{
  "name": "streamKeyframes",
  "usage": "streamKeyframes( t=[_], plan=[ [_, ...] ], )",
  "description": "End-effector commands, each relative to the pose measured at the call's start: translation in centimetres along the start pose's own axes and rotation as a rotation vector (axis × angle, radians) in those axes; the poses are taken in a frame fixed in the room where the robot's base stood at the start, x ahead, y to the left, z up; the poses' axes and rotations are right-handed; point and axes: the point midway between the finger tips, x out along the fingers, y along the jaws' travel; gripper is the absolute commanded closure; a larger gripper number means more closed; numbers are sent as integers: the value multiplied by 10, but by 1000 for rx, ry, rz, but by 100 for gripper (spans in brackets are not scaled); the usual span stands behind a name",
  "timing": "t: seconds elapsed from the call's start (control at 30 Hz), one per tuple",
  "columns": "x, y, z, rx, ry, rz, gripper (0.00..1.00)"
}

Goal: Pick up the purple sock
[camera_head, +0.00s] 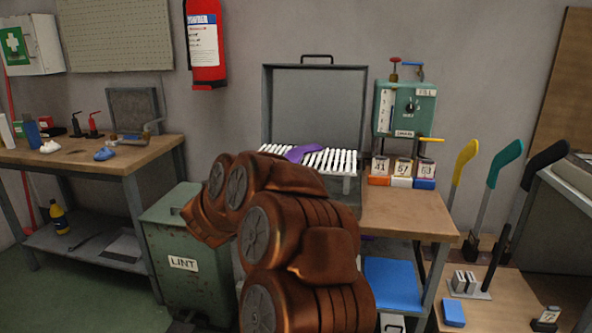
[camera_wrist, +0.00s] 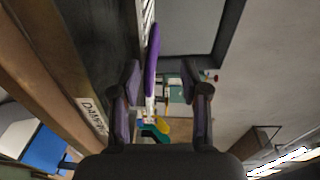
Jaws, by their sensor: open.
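In the wrist view the purple sock (camera_wrist: 152,58) shows as a narrow upright strip ahead, nearer the left finger. My gripper (camera_wrist: 167,88) is open, with its two dark fingers apart and nothing held between them. The sock lines up with the gap between the fingers in that view, but I cannot tell how far ahead it is. In the head view my brown arm hides the gripper and the rack's lower left part.
A green machine with numbered blocks (camera_head: 402,170) stands right of the rack. Yellow, teal (camera_head: 503,165) and black upright forms stand farther right. A green lint bin (camera_head: 175,235) and a wooden workbench (camera_head: 120,152) are at the left. A fire extinguisher (camera_head: 205,45) hangs on the wall.

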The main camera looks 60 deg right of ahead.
Motion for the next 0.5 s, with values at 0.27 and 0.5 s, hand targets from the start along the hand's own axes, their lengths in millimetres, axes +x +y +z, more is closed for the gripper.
streamKeyframes(
  t=[0.27,0.5],
  plan=[
    [22,23,-55,47,190,-38,55],
    [42,21,-60,48,195,-41,55]
  ],
)
